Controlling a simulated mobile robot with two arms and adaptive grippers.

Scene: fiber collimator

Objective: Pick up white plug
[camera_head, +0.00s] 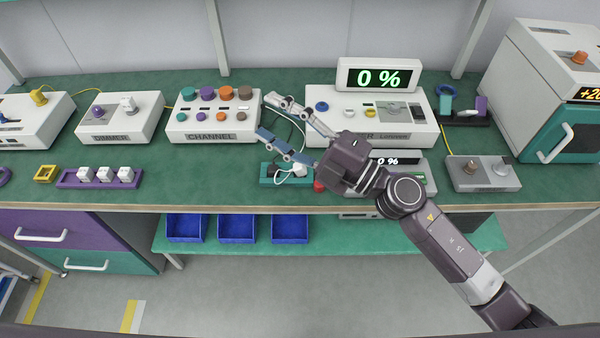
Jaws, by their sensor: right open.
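A white plug (300,171) with a thin white cable sits at a small dark teal holder (268,181) near the front edge of the bench. My right gripper (266,116) reaches in from the lower right, above the bench, with its fingers spread wide and pointing left. It is open, and no object shows held in it. The fingers are behind and to the left of the white plug in the picture, and the lower finger partly covers the holder area. The exact height of the gripper above the plug is hard to tell. My left gripper is not in view.
The channel box (212,133) stands left of the fingers. A display unit (430,126) reading 0 % is behind my gripper. A purple rack (70,180) with white cubes is at left, a grey box (483,178) at right. Blue bins (237,228) sit on the lower shelf.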

